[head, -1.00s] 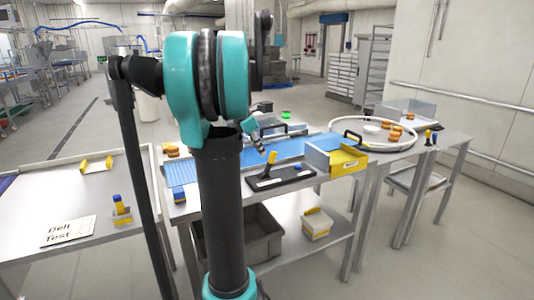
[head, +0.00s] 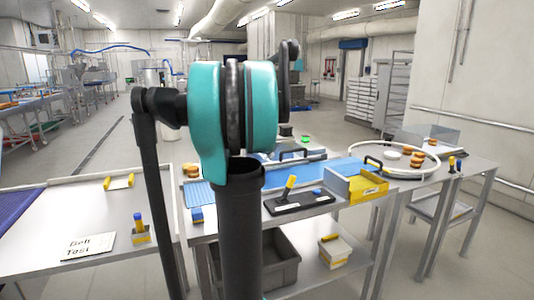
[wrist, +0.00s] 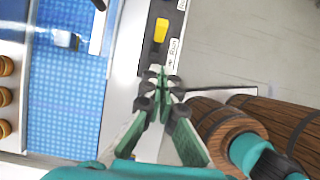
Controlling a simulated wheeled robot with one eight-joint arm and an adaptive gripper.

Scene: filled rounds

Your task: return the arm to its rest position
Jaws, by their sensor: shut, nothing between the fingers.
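My arm (head: 238,215), teal and dark grey, rises folded in the middle of the head view. My gripper is hidden behind it there. In the wrist view my gripper (wrist: 159,82) has its green fingers together at the tips, with nothing between them. It is above the edge of the work table, near a dark box with a yellow switch (wrist: 160,30); the gap to it cannot be judged.
A table with a blue mat (head: 325,170), a black board with a yellow-handled tool (head: 290,185) and a yellow-fronted bin (head: 360,185) stands beyond my arm. A side table (head: 60,215) is at left. Brown wood-grained rounded shapes (wrist: 275,125) lie at right in the wrist view. Open floor lies behind.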

